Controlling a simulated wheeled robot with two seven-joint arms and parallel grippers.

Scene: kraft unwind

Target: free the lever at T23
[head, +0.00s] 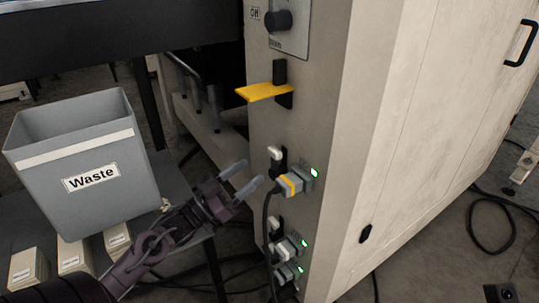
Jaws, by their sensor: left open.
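My left gripper (242,178) reaches in from the lower left. Its two grey fingers are apart with nothing between them, just left of the upper plug in this picture. That plug (292,183) is grey with a yellow band, sits in the cabinet's face beside a green light, and has a dark cable hanging from it. A small white lever (275,153) on a black mount is just above it. Two more grey plugs, an upper one (286,249) and a lower one (286,274), sit below with green lights. No T23 marking is readable. My right gripper is not seen.
A grey Waste bin (85,210) stands on a dark table at left, with small labelled boxes (75,256) in front. A yellow flat handle (263,92) juts from the beige cabinet (335,110) above the plugs. Black cables (490,225) lie on the floor at right.

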